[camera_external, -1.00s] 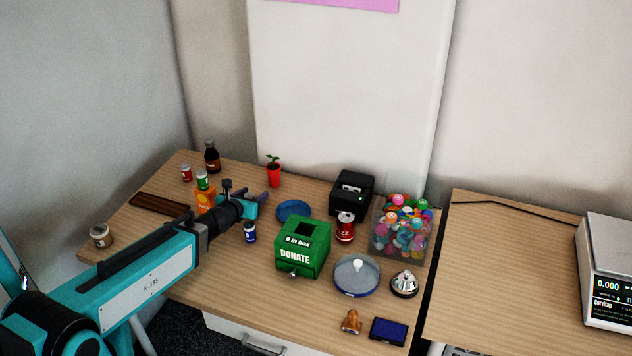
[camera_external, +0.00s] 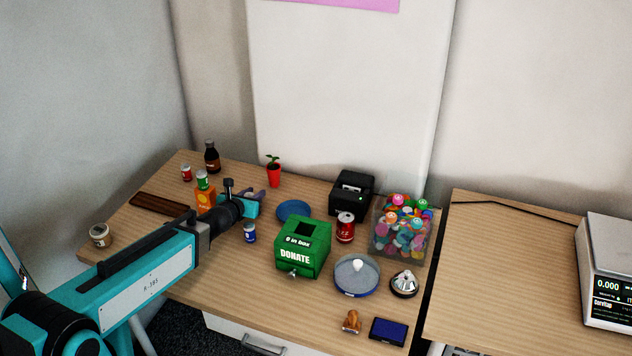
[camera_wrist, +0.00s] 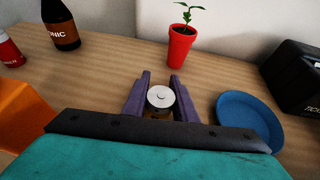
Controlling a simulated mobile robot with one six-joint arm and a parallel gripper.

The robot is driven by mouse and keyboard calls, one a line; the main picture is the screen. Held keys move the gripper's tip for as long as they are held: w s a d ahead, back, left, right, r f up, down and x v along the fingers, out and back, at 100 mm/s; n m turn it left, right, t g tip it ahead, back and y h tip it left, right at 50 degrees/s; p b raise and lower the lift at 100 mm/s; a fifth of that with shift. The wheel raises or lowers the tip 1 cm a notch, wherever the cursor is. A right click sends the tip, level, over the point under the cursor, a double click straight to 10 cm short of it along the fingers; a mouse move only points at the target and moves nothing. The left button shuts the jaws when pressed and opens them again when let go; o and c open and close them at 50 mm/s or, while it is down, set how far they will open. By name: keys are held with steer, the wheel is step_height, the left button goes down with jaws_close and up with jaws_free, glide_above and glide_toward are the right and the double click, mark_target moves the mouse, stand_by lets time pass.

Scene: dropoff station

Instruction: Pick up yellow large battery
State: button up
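A battery (camera_wrist: 159,98) stands upright between the fingers of my gripper in the wrist view. Its round silver top faces me, and a little yellowish body (camera_wrist: 158,114) shows below it. My gripper (camera_wrist: 161,76) has two purple fingers, one on each side of the battery and very close to it. Whether they press on it cannot be told. In the external view my gripper (camera_external: 252,194) is low over the back left of the desk, and the battery is mostly hidden by it.
A blue plate (camera_wrist: 248,114) lies right of the fingers, and a red plant pot (camera_wrist: 181,46) stands behind them. An orange box (camera_external: 205,198) and a dark bottle (camera_external: 212,157) stand left.

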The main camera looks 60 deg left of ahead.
jaws_close()
steer(key=shift+r, duration=0.15)
step_height(320, 180, up, 10)
steer(key=p, duration=0.8)
stand_by(0.5)
